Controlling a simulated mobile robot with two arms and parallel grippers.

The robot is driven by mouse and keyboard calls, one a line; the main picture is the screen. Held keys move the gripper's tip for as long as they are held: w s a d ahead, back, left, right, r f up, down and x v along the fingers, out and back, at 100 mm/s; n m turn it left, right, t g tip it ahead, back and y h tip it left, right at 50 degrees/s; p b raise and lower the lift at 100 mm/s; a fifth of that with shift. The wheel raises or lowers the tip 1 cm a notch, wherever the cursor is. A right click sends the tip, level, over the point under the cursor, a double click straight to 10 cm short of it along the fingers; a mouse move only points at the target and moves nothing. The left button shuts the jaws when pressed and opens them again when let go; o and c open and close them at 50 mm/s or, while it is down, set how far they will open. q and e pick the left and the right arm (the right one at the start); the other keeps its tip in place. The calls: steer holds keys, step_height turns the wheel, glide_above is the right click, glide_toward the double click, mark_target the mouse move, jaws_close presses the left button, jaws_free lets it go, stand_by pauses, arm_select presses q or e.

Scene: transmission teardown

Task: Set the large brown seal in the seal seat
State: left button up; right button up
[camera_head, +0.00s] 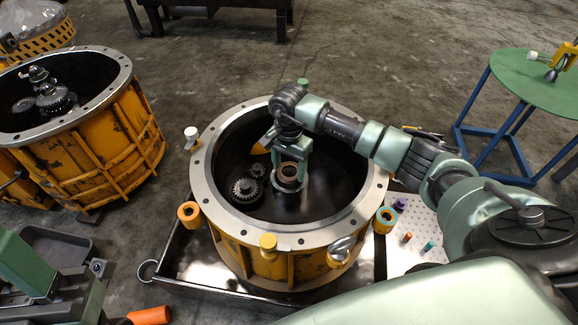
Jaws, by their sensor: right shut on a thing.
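The large brown seal (289,169) is a ring inside the big open orange housing (278,258) in the middle of the head view. My right gripper (289,160) reaches down into the housing and is shut on the seal, with its fingers on either side. The seal is at the top of a grey, upright round part (289,186), which looks like the seal seat. I cannot tell whether the seal is seated in it or held just above. My left gripper is not in view.
Dark gears (244,189) sit left of the seal inside the housing. The housing rim (213,211) surrounds my right gripper, with several small parts around it. A white pegboard (418,225) stands at right, a green table (535,85) beyond. A second orange housing (100,150) stands left.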

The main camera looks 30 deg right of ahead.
steer(key=shift+f, duration=0.3)
steer(key=shift+f+b, duration=0.45)
steer(key=shift+b, duration=0.05)
stand_by(0.4)
steer(key=o, duration=1.4)
steer(key=shift+o, duration=0.2)
step_height(320, 180, up, 8)
steer(key=p, duration=0.3)
steer(key=shift+f, duration=0.1)
